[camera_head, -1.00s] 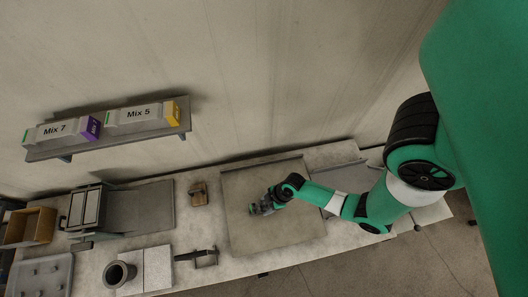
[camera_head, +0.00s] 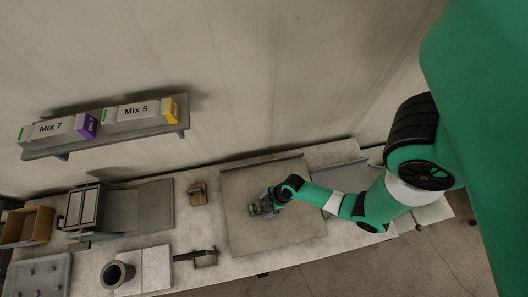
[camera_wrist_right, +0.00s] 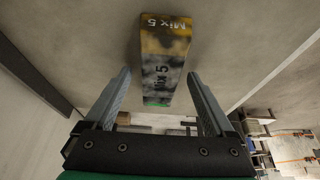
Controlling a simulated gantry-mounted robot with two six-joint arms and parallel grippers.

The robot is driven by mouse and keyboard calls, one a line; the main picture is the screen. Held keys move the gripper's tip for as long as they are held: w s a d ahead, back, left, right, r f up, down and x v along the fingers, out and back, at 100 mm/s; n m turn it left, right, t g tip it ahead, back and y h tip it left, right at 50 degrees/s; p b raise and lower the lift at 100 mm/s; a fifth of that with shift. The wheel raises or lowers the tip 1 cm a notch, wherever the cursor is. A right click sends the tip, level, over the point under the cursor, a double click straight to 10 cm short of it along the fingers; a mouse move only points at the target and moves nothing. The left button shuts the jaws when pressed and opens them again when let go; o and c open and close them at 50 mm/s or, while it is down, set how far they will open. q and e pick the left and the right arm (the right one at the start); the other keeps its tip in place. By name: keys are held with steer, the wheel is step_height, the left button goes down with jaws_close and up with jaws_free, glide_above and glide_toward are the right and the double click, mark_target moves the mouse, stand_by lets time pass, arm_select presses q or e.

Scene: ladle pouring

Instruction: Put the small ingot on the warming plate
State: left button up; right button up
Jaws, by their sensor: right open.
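My right gripper (camera_head: 262,208) is low over a broad square grey plate (camera_head: 300,232). In the right wrist view its two fingers (camera_wrist_right: 160,95) are apart. Beyond and between them shows a block marked "Mix 5" (camera_wrist_right: 163,75), with a yellow end and a green end; no finger touches it visibly. A similar "Mix 5" block (camera_head: 137,111) lies on the wall shelf; I cannot tell if it is the same one. I cannot pick out the small ingot for certain, nor tell which flat plate is the warming plate. My left gripper is not in view.
The wall shelf (camera_head: 110,136) also holds a "Mix 7" block (camera_head: 52,129). On the bench, left of the square plate, are a dark crucible (camera_head: 117,273), a small brown block (camera_head: 198,193), a dark flat plate (camera_head: 147,206) and a wooden box (camera_head: 27,228).

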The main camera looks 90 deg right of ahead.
steer(key=p+v, duration=0.5)
steer(key=v, duration=0.2)
steer(key=shift+w+p, duration=0.15)
steer(key=shift+p, duration=0.2)
steer(key=shift+s+r+p, duration=0.3)
steer(key=shift+r+p, duration=0.05)
steer(key=shift+p, duration=0.05)
steer(key=shift+f, duration=0.1)
